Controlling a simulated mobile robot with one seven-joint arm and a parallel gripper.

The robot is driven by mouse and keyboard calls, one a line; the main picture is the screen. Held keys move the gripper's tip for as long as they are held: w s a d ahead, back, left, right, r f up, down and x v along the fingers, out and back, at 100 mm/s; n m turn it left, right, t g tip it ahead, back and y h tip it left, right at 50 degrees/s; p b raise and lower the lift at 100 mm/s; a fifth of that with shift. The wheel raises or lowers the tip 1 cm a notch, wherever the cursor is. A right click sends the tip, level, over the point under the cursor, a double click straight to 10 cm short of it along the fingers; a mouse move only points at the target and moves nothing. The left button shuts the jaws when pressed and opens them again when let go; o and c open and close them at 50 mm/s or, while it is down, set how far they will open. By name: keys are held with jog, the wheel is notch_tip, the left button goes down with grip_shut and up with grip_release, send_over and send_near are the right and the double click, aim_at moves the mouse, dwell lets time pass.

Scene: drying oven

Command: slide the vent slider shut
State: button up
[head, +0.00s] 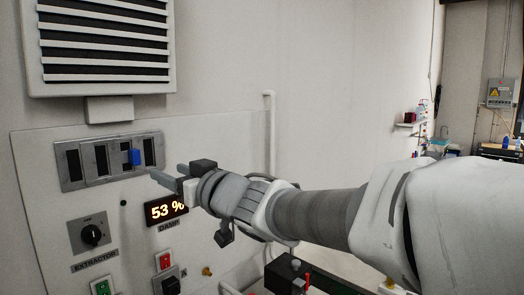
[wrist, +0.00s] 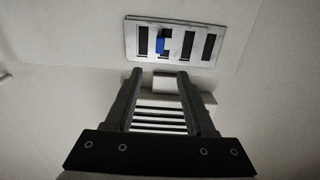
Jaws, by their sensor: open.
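The vent slider (head: 97,161) is a grey metal plate with a blue knob (head: 135,157) at its right part, set in a frame (head: 66,184) on the wall panel. Dark slots show in the frame, so the vent looks partly open. In the wrist view the blue knob (wrist: 160,43) stands out from the slotted plate, left of its middle. My gripper (head: 166,170) is open and empty, just right of and below the knob, apart from it. In the wrist view my gripper's fingers (wrist: 158,74) point toward the plate, with the knob beyond the gap between them.
A lit display (head: 166,210) reads 53 %. An extractor dial (head: 90,235), a red button (head: 164,261) and a green button (head: 102,286) sit below on the panel. A louvred grille (head: 104,45) juts out above the slider.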

aim_at(138, 158)
jog(key=p+x, duration=0.1)
jog(key=x, duration=1.6)
jog(key=shift+a, duration=0.15)
grip_shut()
jog(key=shift+f, duration=0.1)
dwell(0.8)
